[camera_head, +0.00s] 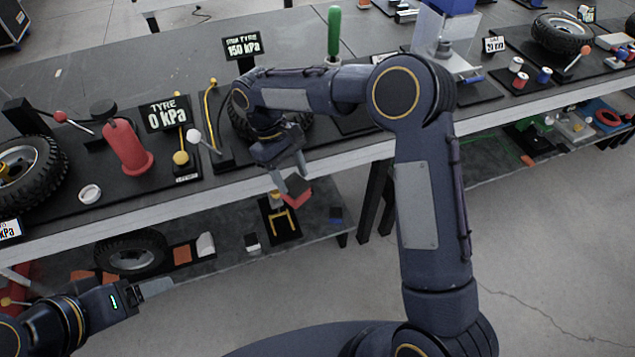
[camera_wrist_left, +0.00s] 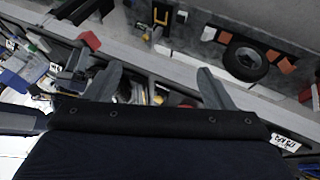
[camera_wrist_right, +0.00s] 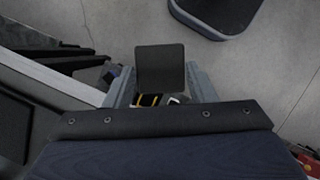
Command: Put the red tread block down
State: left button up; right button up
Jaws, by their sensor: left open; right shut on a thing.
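The red tread block (camera_head: 297,195) is held off the surfaces by my right gripper (camera_head: 290,184), in front of the upper bench's front edge and above the lower shelf. In the right wrist view the block's flat dark face (camera_wrist_right: 160,67) shows between the fingers. The left wrist view also shows the red block (camera_wrist_left: 89,40) at upper left. My left gripper (camera_head: 150,290) is at lower left in the head view, away from the block. In its own wrist view its fingers (camera_wrist_left: 157,82) are apart with nothing between them.
The upper bench (camera_head: 130,198) carries a red cylinder (camera_head: 127,147), levers, tyres and signs. The lower shelf (camera_head: 222,275) holds a tyre (camera_head: 132,252), several small blocks and a yellow-marked dark plate (camera_head: 282,220). Bare shelf shows around these. Open floor lies to the right.

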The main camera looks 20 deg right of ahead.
jog(key=shift+w+a+r+n, duration=0.15)
jog(key=shift+a+r+n, duration=0.2)
jog(key=shift+a, duration=0.25)
jog(key=shift+w+a+r+n, duration=0.15)
jog(key=shift+a+r+n, duration=0.1)
jog(key=shift+a+r, duration=0.25)
pick_arm(q)
jog(key=w+a+f+m+t+y, duration=0.1)
jog(key=w+f+m+y, duration=0.1)
jog(key=w, duration=0.6)
pick_arm(e)
jog(key=shift+a, duration=0.1)
pick_arm(q)
jog(key=m+t+h, duration=0.1)
jog(key=m+h, duration=0.8)
jog(key=m, duration=0.1)
send_near(291, 180)
jog(key=x, duration=0.7)
